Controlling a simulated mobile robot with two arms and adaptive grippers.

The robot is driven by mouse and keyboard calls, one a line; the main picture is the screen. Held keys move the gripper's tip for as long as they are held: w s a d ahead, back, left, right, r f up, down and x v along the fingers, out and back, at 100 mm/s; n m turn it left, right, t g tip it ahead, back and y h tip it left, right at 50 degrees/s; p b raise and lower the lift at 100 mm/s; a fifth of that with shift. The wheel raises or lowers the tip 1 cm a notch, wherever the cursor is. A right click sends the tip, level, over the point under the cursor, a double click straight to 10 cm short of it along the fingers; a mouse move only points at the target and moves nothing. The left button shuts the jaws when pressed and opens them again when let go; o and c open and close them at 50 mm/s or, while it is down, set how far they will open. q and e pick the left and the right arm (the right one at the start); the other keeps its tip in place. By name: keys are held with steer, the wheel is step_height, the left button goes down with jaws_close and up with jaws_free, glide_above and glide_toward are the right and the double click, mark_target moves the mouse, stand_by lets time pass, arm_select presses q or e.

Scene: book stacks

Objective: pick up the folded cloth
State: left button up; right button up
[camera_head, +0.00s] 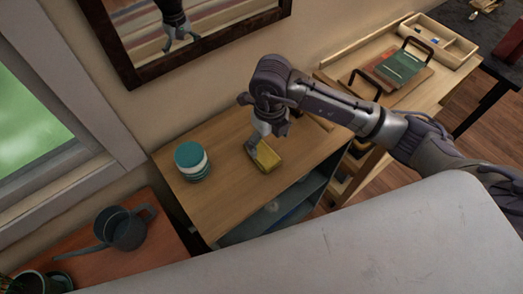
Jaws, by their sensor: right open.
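A small yellow block-shaped thing, which looks like the folded cloth (268,160), lies on the wooden cabinet top. My right gripper (252,146) comes down from above at the cloth's upper left side. Part of the cloth is hidden behind the fingers. My left gripper is not in view.
A teal and white round container (191,160) stands left on the cabinet top (222,200). A dark watering can (122,228) is on a lower reddish table. A desk with a tray (440,42) and books (400,66) is at upper right. A framed mirror (130,72) hangs behind.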

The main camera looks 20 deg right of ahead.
mark_target(266, 156)
steer(key=shift+f, duration=0.7)
steer(key=f, duration=0.1)
steer(key=f+p, duration=0.1)
steer(key=f, duration=0.2)
steer(key=shift+s+a+f+p, duration=0.15)
steer(key=shift+s+a+p, duration=0.05)
steer(key=shift+a+p, duration=0.1)
steer(key=shift+f, duration=0.45)
steer(key=c, duration=0.9)
